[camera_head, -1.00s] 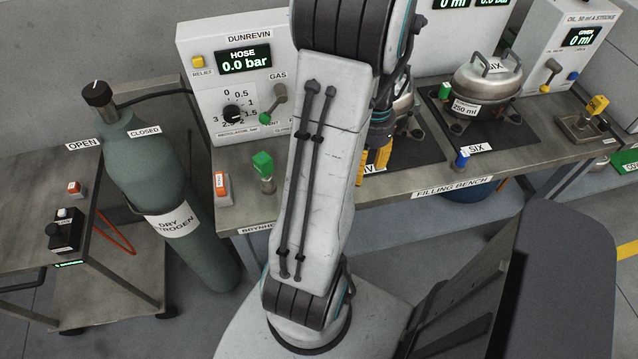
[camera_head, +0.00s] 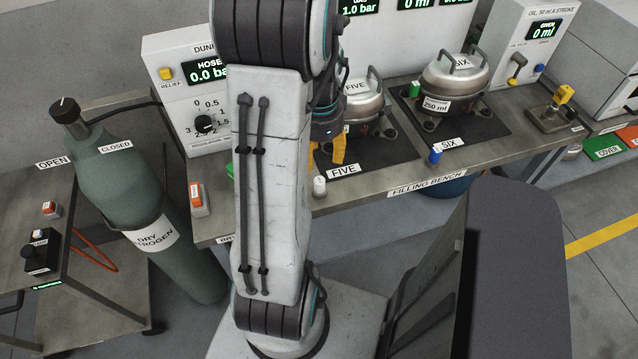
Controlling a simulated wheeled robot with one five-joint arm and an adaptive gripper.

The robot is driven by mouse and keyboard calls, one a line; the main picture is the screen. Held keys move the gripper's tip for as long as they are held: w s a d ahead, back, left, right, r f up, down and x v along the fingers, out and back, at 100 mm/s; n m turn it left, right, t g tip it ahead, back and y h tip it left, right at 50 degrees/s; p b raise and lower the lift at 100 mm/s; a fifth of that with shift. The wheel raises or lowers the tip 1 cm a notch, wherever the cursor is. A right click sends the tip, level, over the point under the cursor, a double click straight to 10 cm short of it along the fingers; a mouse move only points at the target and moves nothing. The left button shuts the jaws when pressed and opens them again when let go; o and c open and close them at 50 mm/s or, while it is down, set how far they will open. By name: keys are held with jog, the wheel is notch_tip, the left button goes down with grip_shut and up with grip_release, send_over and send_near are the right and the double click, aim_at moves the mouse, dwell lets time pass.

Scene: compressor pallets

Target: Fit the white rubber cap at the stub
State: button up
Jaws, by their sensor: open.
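A small white cap-like piece (camera_head: 319,187) stands on the front edge of the bench, just left of and in front of the FIVE label. Compressor FIVE (camera_head: 362,103) is a silver pot on a dark mat; my arm hides its left side. I cannot make out the stub on it. My gripper (camera_head: 338,152) has yellow fingers and points down over the front of that mat, behind and right of the white piece and apart from it. It is open, and I see nothing between its fingers.
Compressor SIX (camera_head: 455,85) stands to the right with a green cap (camera_head: 414,90). A blue-and-white piece (camera_head: 436,154) stands on the bench's front edge. The regulator box (camera_head: 180,75) and the nitrogen cylinder (camera_head: 125,185) are at left. A yellow-topped fixture (camera_head: 561,97) is at right.

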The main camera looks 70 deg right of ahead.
aim_at(320, 180)
jog(key=shift+m, duration=0.3)
jog(key=shift+f, duration=0.1)
notch_tip(320, 180, down, 9)
jog(key=b, duration=0.7)
jog(key=shift+b, duration=0.3)
jog(key=shift+c, duration=0.5)
dwell(0.9)
grip_shut()
dwell(0.3)
jog(key=shift+r, duration=0.25)
jog(key=shift+r+p, duration=2.35)
jog(key=shift+r, duration=0.5)
jog(key=shift+r, duration=0.15)
